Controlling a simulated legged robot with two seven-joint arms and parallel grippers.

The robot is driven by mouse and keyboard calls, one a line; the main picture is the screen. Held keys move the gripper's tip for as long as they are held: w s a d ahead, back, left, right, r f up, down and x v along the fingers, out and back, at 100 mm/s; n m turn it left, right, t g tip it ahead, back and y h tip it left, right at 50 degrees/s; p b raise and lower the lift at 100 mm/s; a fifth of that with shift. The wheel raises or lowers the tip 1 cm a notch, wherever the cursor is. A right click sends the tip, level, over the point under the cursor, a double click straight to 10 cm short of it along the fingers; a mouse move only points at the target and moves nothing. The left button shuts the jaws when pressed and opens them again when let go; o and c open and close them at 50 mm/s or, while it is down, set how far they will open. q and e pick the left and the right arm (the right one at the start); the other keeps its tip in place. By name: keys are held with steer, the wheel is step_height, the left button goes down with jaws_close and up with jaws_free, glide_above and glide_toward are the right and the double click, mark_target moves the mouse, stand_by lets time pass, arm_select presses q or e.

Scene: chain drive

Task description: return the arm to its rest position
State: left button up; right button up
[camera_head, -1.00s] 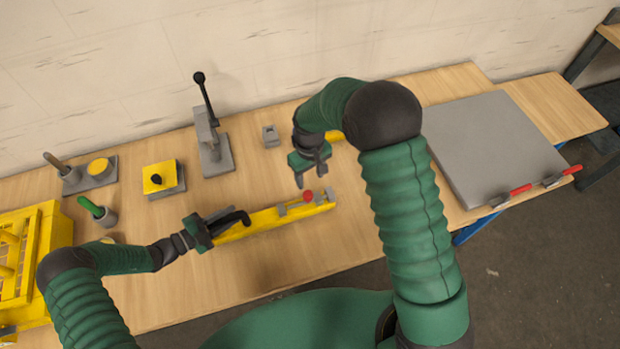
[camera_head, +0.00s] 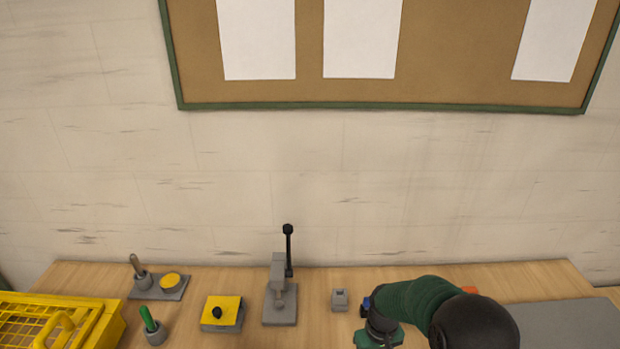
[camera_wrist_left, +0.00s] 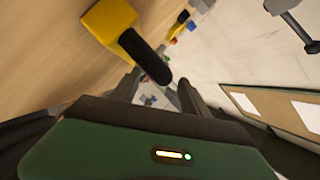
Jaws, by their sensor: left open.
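My left gripper (camera_wrist_left: 158,88) shows in the left wrist view with its two dark fingers apart and nothing seen held between them. A yellow block (camera_wrist_left: 108,22) with a thick black rod (camera_wrist_left: 145,57) lies close beside the fingers; whether they touch it I cannot tell. My left arm is out of the head view. My right arm shows at the bottom right of the head view, and only the upper part of my right gripper (camera_head: 378,335) is in the frame; its fingers are cut off.
The table holds a yellow crate (camera_head: 100,322), a green-handled tool in a cup (camera_head: 155,334), a grey plate with a yellow disc (camera_head: 170,282), a yellow-topped block (camera_head: 221,311), a lever press (camera_head: 279,305) and a small grey block (camera_head: 340,300). A grey panel (camera_head: 565,322) lies right.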

arm_select(q)
steer(key=f+v, duration=0.1)
steer(key=v, duration=0.4)
steer(key=s+r+n+g+y+b, duration=0.3)
steer(key=s+r+n+y, duration=1)
steer(key=n, duration=1.2)
steer(key=shift+s+d+r+y+b, duration=0.25)
steer(key=shift+d+r+y+b, duration=0.15)
steer(key=shift+r+y+b, duration=0.6)
arm_select(e)
steer(key=s+d+r+m+t, duration=0.1)
steer(key=s+d+r, duration=0.1)
steer(key=s, duration=0.6)
steer(key=s+d+r+m+t, duration=0.1)
steer(key=s+r+m, duration=0.1)
steer(key=s, duration=0.7)
steer(key=shift+s+d+r+t, duration=0.2)
steer(key=shift+d+r+t, duration=0.15)
steer(key=shift+r, duration=0.3)
arm_select(q)
steer(key=shift+w+a+f+h, duration=0.1)
steer(key=shift+a+f+h, duration=0.1)
steer(key=shift+h, duration=0.1)
arm_select(e)
steer(key=shift+w+a, duration=0.1)
